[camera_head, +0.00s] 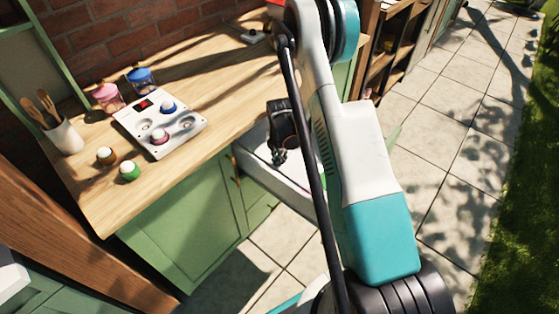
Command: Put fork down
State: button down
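My gripper (279,156) is black and points down, left of my white and teal arm. It is above or at the open drawer (262,178), which sticks out from the green cabinet under the wooden counter. I cannot make out a fork in or near the gripper. My arm hides the right part of the drawer. The fingertips are too small and dark to tell whether they are open or shut.
The wooden counter (225,75) holds a white panel (187,143) with round wells, a pink jar (107,98), a blue jar (141,81), a utensil cup (65,138) and two small round items (130,171). Shelves (398,45) stand behind. The paved floor (455,120) at right is clear.

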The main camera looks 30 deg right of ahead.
jog(key=shift+f, duration=0.15)
jog(key=c, duration=1.8)
grip_release()
